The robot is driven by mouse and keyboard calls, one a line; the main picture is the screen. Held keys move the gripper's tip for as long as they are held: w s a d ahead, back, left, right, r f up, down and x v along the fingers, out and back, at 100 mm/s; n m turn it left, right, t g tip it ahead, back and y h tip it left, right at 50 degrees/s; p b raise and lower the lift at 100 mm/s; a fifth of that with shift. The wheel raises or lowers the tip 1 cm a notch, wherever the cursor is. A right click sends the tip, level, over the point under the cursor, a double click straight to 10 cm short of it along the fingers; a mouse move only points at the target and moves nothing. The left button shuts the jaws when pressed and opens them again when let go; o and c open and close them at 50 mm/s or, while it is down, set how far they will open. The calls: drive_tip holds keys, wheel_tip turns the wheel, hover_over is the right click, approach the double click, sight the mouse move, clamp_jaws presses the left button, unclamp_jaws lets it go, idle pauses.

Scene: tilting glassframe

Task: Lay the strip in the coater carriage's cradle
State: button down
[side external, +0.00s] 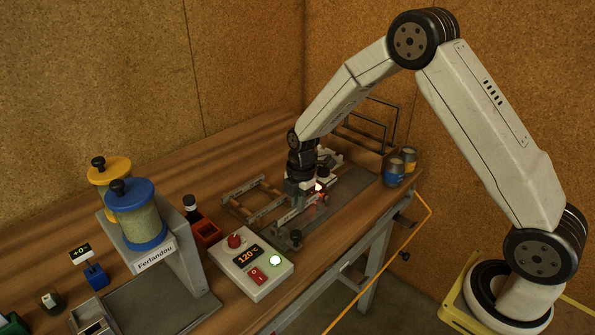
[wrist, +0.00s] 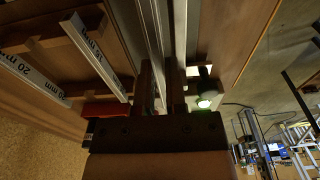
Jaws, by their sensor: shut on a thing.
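My gripper (side external: 305,197) points down low over the bench, beside a wooden rack. In the wrist view, my gripper (wrist: 160,85) is shut on a narrow pale metal strip (wrist: 155,35) that runs up the picture between the fingers. The strip's label is not readable, and the side view hardly shows it behind my gripper. The coater carriage and its cradle are largely hidden by my gripper; a red and pale part (side external: 319,187) shows just right of it. I cannot tell whether the strip touches the cradle.
The wooden rack (side external: 238,190) holds other strips, one marked 20 mm (wrist: 32,78). A control box (side external: 251,268) reading 120°C stands in front. Tins (side external: 393,175) and a wire frame stand right and behind.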

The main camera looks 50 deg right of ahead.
drive_tip(key=shift+f, duration=0.55)
drive_tip(key=c, duration=0.6)
unclamp_jaws()
drive_tip(key=shift+r, duration=0.15)
drive_tip(key=shift+d+r, duration=0.2)
drive_tip(key=shift+r, duration=1.7)
drive_tip(key=shift+d+r, duration=0.15)
drive_tip(key=shift+r, duration=1.7)
